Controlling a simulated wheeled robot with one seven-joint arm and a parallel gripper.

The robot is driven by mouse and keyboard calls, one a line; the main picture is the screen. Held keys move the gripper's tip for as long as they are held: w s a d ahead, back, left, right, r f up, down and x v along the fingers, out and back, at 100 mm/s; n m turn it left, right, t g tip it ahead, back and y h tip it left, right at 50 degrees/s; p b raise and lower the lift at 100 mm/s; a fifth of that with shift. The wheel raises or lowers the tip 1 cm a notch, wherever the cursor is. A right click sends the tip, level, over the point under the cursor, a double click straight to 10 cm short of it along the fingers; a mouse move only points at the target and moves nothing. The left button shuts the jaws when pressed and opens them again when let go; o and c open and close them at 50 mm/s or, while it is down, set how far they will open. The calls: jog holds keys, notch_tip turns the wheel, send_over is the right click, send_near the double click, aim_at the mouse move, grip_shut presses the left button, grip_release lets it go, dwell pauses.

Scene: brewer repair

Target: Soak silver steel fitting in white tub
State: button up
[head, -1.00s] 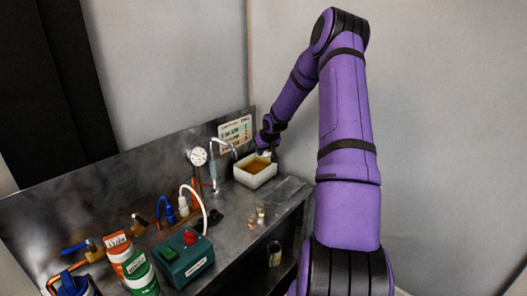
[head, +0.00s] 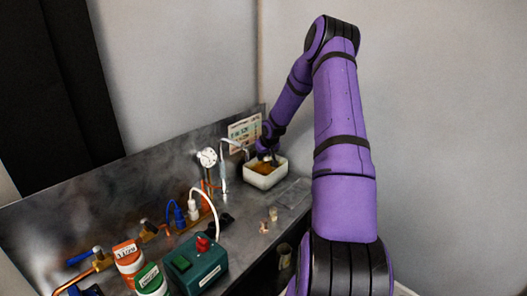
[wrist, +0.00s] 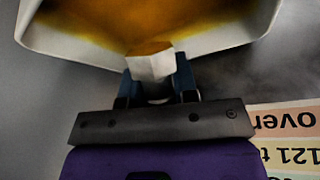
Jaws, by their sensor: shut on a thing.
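The white tub (head: 268,183) stands at the far right end of the steel bench and holds amber-brown liquid (head: 261,167). It fills the top of the wrist view (wrist: 62,42). My gripper (head: 270,158) reaches over the tub from its back side. In the wrist view its blue fingers are shut on a pale, faceted piece, the silver steel fitting (wrist: 151,65). The fitting overlaps the liquid in that view; whether it touches the liquid I cannot tell. In the head view the fitting is too small to make out clearly.
A printed notice (head: 245,131) is on the back panel behind the tub. A round gauge (head: 207,157) and pipes stand to its left. A clear flat tray (head: 292,193) and small fittings (head: 272,213) lie in front. A green box (head: 194,265) and labelled containers (head: 129,258) are nearer.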

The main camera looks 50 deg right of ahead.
jog(key=shift+f, duration=3.1)
jog(key=shift+r, duration=0.1)
dwell(1.1)
jog(key=shift+r, duration=4.85)
jog(key=shift+r, duration=0.15)
